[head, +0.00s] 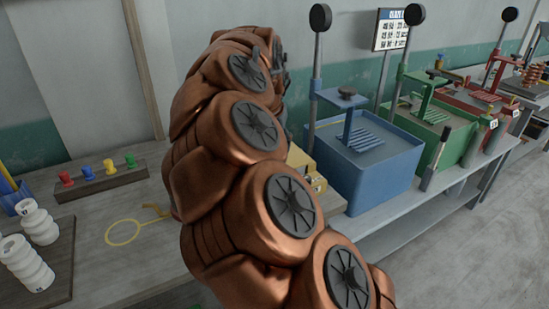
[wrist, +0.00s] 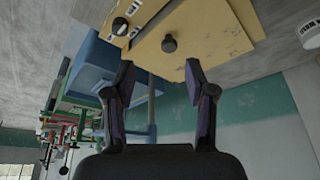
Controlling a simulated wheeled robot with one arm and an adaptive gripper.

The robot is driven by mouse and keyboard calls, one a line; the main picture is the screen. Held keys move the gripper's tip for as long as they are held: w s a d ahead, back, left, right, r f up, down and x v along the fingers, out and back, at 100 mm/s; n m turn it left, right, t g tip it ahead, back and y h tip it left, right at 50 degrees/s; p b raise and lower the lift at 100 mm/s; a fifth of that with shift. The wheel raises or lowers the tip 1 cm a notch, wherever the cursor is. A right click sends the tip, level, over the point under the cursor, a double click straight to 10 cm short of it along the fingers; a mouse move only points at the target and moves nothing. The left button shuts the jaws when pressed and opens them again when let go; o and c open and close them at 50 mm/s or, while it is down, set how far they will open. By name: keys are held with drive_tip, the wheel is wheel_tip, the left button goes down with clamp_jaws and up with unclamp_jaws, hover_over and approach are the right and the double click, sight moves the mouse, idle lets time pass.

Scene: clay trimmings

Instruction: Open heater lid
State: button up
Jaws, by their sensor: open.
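The heater is a yellow box, partly hidden behind my arm in the head view (head: 303,163). In the wrist view its yellow lid (wrist: 205,35) fills the upper middle, with a small round dark knob (wrist: 169,44) on it. A black dial (wrist: 119,26) sits on the narrow strip along the heater's left edge. The lid looks flat and closed. My gripper (wrist: 160,72) is open and empty, its two dark fingers spread to either side below the knob in the picture. I cannot tell how far the fingertips are from the lid. In the head view my arm hides most of the gripper.
A blue machine (head: 375,165) with tall posts stands right of the heater, then a green one (head: 443,130) and a red one (head: 480,103).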

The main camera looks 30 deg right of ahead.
drive_tip(key=shift+w+d+f+p, duration=0.25)
drive_tip(key=shift+w+d+f, duration=0.55)
drive_tip(key=shift+f, duration=0.75)
drive_tip(key=shift+w+d+f+p, duration=0.25)
drive_tip(key=shift+w+d+f, duration=0.35)
drive_tip(key=shift+w+f, duration=0.75)
drive_tip(key=shift+w+d+f+p, duration=0.25)
drive_tip(key=shift+w+d+f, duration=0.4)
drive_tip(key=shift+f, duration=1.15)
drive_tip(key=shift+c, duration=0.2)
clamp_jaws()
